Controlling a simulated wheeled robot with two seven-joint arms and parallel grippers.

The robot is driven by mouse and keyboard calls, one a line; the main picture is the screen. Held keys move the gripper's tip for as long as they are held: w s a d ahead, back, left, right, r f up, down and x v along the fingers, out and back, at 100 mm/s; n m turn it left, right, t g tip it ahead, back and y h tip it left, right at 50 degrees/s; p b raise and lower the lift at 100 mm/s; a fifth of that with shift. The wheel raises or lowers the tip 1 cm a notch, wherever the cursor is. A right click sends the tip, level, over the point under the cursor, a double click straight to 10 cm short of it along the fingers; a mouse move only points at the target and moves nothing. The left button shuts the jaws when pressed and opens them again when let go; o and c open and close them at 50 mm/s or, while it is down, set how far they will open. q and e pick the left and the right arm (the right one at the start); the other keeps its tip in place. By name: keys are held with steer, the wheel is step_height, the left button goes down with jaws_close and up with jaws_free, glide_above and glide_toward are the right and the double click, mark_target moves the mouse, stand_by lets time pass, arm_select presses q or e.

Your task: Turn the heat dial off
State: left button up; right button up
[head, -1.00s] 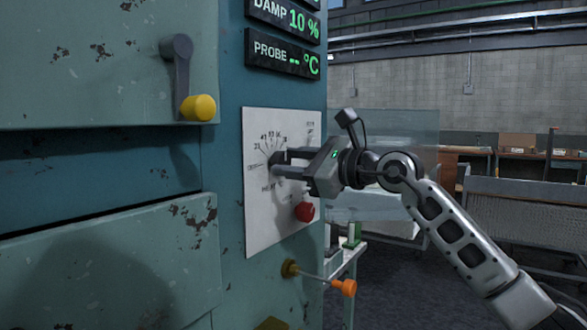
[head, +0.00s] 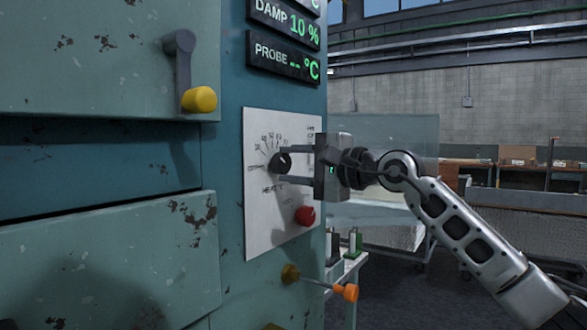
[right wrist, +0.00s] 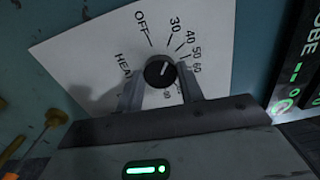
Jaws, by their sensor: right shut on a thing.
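The black heat dial (head: 280,163) is on a white panel (head: 262,215) on the teal machine; it also shows in the right wrist view (right wrist: 159,72). My right gripper (head: 283,165) is shut on the dial, one finger above and one below it in the head view. In the right wrist view its fingers (right wrist: 162,85) flank the knob. The knob's white mark points to the upper right, away from OFF, on the numbered side; the exact number is unclear. My left gripper is not in view.
An orange-tipped lever (head: 344,291) sticks out lower down. A yellow-handled crank (head: 199,99) is at the upper left. The displays (head: 284,58) read damp 10 % and a blank probe.

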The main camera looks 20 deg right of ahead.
steer(key=n, duration=0.3)
steer(key=shift+f+n+b, duration=0.1)
steer(key=shift+n+b, duration=0.2)
steer(key=shift+n, duration=2.3)
steer(key=o, duration=1)
